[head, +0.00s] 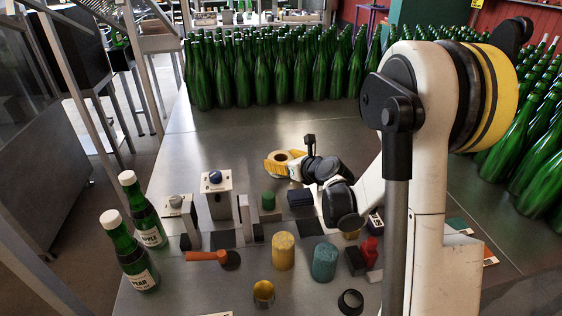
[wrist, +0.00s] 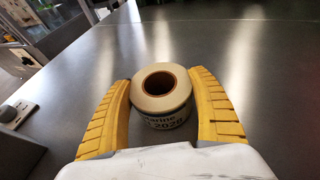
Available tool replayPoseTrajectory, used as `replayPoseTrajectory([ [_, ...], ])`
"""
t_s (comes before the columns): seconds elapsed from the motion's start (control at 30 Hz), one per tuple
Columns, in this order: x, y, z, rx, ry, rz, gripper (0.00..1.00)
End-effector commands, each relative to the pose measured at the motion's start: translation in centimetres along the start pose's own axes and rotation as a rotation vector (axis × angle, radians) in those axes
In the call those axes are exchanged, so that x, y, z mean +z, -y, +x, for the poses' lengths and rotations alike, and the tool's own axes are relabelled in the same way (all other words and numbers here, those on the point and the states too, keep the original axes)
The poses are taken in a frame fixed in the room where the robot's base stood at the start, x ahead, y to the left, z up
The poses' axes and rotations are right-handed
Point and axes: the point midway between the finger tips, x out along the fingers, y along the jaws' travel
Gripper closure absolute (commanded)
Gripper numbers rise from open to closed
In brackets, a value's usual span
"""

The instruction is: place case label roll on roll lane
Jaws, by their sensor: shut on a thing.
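The case label roll (wrist: 160,100) is a cream roll with a brown core and dark print on its side. It sits between the two yellow fingers of my gripper (wrist: 165,115) in the wrist view. In the head view my gripper (head: 281,162) is over the metal table's middle, shut on the roll (head: 281,157), whose top shows. I cannot tell whether the roll touches the table. The roll lane cannot be made out for certain in either view.
Rows of green bottles (head: 265,70) stand at the back of the table (head: 195,135). Yellow (head: 283,252) and teal (head: 325,262) cylinders, an orange-handled tool (head: 207,257) and small stands (head: 217,197) crowd the front. Two capped bottles (head: 146,215) stand at left. The table left of my gripper is clear.

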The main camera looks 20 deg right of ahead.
Motion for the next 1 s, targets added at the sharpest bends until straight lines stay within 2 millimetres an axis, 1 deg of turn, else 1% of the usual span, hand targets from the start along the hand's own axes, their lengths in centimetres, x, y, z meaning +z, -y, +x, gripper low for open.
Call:
replayPoseTrajectory([
  [0.13,-0.3,0.0,0.1,0.000,0.000,0.000,0.71],
  [0.17,-0.4,0.0,0.1,0.000,0.000,0.000,0.29],
  [0.2,-0.3,0.0,0.1,0.000,0.000,0.000,0.17],
  [0.23,-0.3,0.0,0.1,0.000,0.000,0.000,0.09],
  [0.53,-0.2,0.0,0.1,0.000,0.000,0.000,0.09],
  [0.63,0.2,0.0,-0.2,0.000,0.000,0.000,0.09],
  [0.77,0.2,0.1,-2.5,-0.002,-0.001,0.000,0.09],
  [1.0,0.3,0.1,-8.0,-0.002,0.000,0.001,0.09],
])
